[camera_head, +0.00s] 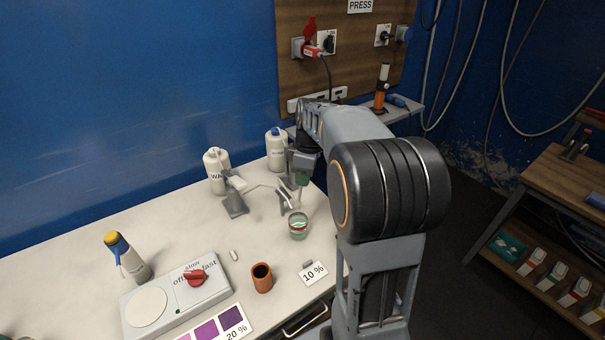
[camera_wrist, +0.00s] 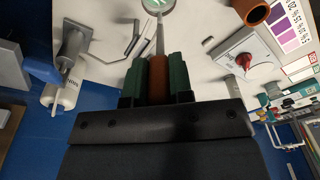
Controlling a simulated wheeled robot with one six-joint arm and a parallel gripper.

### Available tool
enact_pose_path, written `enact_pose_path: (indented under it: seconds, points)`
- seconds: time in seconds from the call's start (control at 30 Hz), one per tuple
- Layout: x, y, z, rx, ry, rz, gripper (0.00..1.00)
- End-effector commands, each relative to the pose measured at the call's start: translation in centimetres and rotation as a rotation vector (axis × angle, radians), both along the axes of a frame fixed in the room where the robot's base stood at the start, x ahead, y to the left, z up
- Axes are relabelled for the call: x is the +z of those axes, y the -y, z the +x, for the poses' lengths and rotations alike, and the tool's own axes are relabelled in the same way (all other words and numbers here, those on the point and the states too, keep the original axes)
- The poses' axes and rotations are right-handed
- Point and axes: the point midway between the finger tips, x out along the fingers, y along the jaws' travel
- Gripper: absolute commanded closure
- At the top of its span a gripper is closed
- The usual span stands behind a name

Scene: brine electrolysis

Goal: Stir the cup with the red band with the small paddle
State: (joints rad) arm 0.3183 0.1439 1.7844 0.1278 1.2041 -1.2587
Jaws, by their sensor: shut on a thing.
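My gripper (camera_wrist: 158,68) has green fingers shut on the brown handle of the small paddle (camera_wrist: 158,80). The paddle's thin pale shaft points toward the cup and its end overlaps the cup in the wrist view; how deep it reaches is hidden. In the head view my gripper (camera_head: 300,177) is above and behind the cup, partly hidden by my arm.
A grey stand (camera_head: 235,200) with a thin arm is left of the cup. White bottles (camera_head: 217,170) stand behind. Bench left of the stand is clear.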

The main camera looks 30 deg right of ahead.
Motion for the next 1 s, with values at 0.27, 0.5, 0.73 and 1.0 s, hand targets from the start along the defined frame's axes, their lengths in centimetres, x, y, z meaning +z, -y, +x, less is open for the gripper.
enact_pose_path:
  seconds: [0.27,0.5,0.73,1.0]
  points:
    - [-2.3,-0.1,0.0,0.003,0.000,0.000,1.00]
    - [-4.4,-0.2,0.1,0.005,0.000,0.000,1.00]
    - [-6.3,-0.3,0.1,0.005,0.000,0.000,1.00]
    - [-8.5,-0.4,0.2,0.005,0.000,0.000,1.00]
